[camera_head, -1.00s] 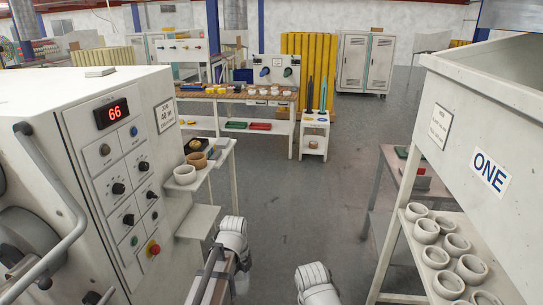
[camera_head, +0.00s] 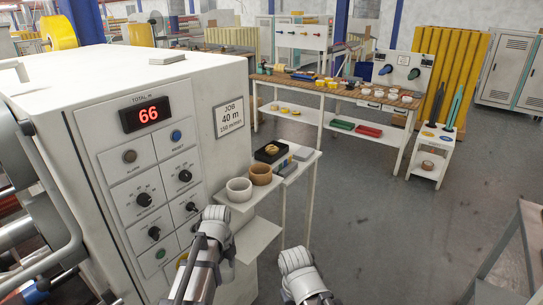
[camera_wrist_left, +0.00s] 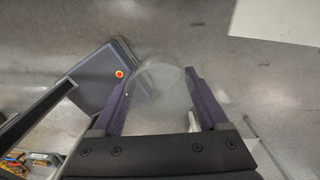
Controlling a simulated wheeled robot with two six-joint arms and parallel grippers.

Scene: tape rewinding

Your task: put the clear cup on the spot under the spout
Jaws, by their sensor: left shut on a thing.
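The clear cup (camera_wrist_left: 160,100) is between the two dark fingers of my left gripper (camera_wrist_left: 158,84) in the left wrist view. The gripper is shut on it, with open floor below. In the head view my left arm (camera_head: 205,250) reaches up in front of the white machine, but I cannot make out its fingers or the cup there. My right arm (camera_head: 298,270) is at the bottom middle; its gripper is not visible. I see no spout and no spot under one in these frames.
The white machine (camera_head: 215,85) with a red "66" display fills the left. Its side shelf holds a white bowl (camera_head: 239,190) and a brown one (camera_head: 261,174). A long workbench (camera_head: 335,90) stands behind.

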